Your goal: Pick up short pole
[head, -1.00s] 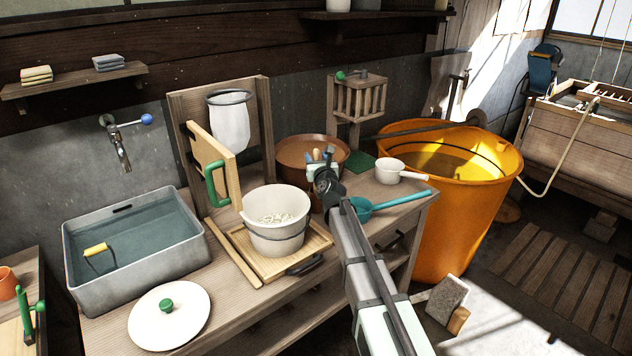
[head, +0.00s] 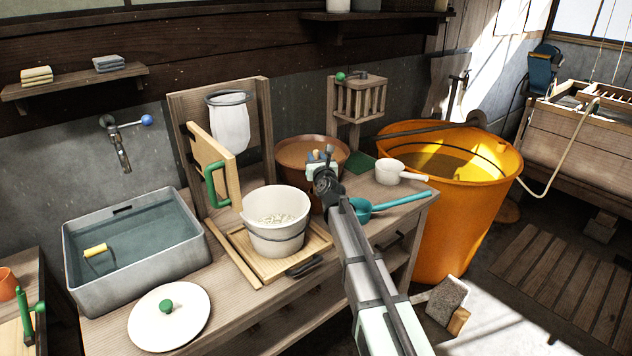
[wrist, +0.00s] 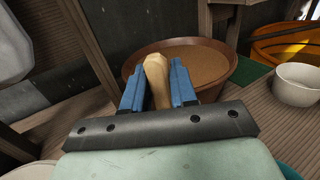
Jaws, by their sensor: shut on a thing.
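My gripper (wrist: 156,73) has its two blue fingers closed on a tan wooden rod, the short pole (wrist: 157,84), in the wrist view. The rod's rounded end stands between the fingers; its other end is hidden. In the head view my gripper (head: 321,160) is in front of the brown tub (head: 281,168), above the wooden bench. The rod is too small and covered there to make out clearly.
The brown tub holds brown contents just beyond the fingers. A white bucket (head: 275,240) stands left of the arm, a white ladle (head: 392,172) and teal dipper (head: 400,200) to the right. An orange barrel (head: 460,215) stands beyond the bench end.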

